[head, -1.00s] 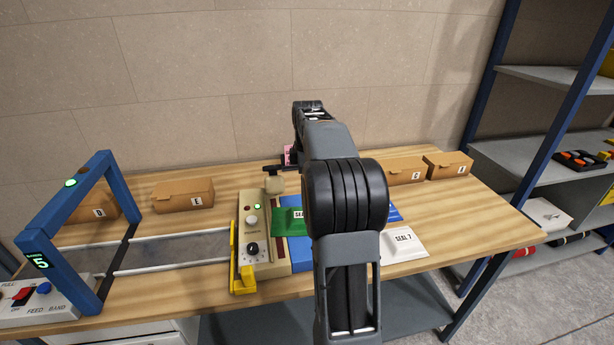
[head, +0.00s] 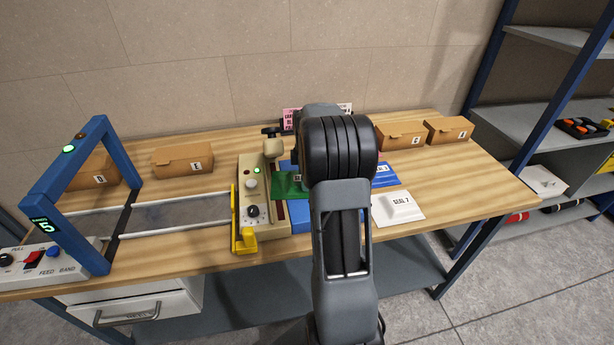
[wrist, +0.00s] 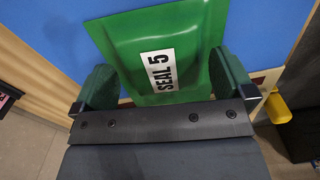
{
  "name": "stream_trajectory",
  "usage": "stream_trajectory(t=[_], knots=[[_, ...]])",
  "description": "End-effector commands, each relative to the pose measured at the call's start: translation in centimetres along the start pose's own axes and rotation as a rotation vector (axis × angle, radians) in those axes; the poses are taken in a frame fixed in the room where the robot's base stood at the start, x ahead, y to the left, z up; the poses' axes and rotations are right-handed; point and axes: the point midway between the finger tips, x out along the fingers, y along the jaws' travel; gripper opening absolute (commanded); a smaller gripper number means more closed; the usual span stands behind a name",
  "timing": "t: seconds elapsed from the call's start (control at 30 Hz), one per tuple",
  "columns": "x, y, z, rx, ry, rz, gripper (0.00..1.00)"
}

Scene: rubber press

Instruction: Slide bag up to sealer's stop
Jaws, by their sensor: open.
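The green bag (wrist: 160,30) with a "SEAL 5" label lies on a blue surface (wrist: 262,30) in the wrist view. In the head view the bag (head: 284,187) shows in part at the right side of the beige sealer (head: 276,222), the rest hidden by my arm. My gripper (wrist: 165,80) is open, with one green-padded finger at each side of the bag's near end. I cannot tell whether the pads touch it. The gripper is hidden behind my arm in the head view. A yellow bracket (head: 245,241) sits at the sealer's left front; which part is the stop is unclear.
A white "SEAL 7" bag (head: 399,208) and a blue bag (head: 384,177) lie right of my arm. Cardboard boxes (head: 183,159) stand along the back. A blue arch (head: 66,205) spans the band at left. The table's right end (head: 480,190) is clear.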

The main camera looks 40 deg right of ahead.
Motion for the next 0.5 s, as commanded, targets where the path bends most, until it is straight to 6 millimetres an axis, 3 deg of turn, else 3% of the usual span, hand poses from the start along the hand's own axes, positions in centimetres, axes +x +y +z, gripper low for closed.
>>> stream_trajectory(t=[0.5], knots=[[1.27,-0.04,0.00,0.000,0.000,0.000,1.00]])
